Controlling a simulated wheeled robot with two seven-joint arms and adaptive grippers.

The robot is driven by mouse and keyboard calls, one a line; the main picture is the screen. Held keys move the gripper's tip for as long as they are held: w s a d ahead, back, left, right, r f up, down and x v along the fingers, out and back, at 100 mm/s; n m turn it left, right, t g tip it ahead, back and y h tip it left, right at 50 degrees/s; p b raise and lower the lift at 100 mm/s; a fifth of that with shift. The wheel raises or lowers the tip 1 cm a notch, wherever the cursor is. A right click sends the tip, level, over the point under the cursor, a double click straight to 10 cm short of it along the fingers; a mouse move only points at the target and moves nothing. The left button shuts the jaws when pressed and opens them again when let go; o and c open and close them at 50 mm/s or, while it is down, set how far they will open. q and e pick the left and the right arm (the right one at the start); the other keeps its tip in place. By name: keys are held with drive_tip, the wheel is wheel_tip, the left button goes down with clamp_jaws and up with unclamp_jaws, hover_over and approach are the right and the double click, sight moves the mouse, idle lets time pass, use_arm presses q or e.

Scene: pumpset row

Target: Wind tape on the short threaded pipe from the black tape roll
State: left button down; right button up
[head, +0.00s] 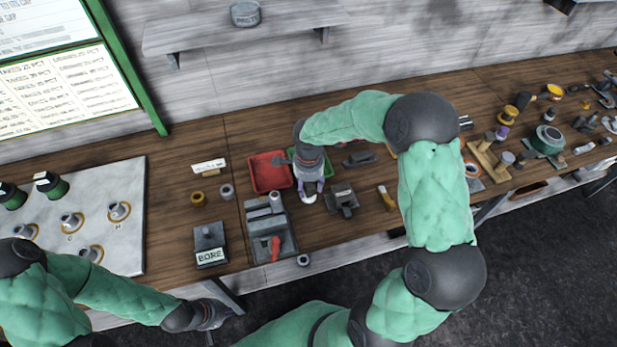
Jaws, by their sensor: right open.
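My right gripper (310,186) reaches down over the bench, just right of the red tray. Its open fingers are around or just above a small pale piece (310,198); I cannot tell if they touch it. My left gripper (218,314) hangs in front of the bench's front edge, and its fingers are too small and dark to read. A small dark ring (303,260) at the front edge may be the black tape roll. A short grey cylinder (227,191) stands left of the red tray and may be the short threaded pipe. No thread or tape is clear.
A red tray (268,177) and a partly hidden green tray (323,164) lie behind the grey fixture (284,240). A BORE block (209,247) stands left of it. A grey plate (120,165) with fittings fills the left. My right arm covers the bench's middle right.

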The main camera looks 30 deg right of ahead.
drive_tip(key=shift+f, duration=1.95)
drive_tip(key=c, duration=0.8)
drive_tip(key=o, duration=0.9)
drive_tip(key=shift+c, duration=0.2)
drive_tip(key=shift+r, duration=0.15)
drive_tip(key=shift+r+p, duration=0.75)
drive_tip(key=shift+r, duration=1.3)
clamp_jaws()
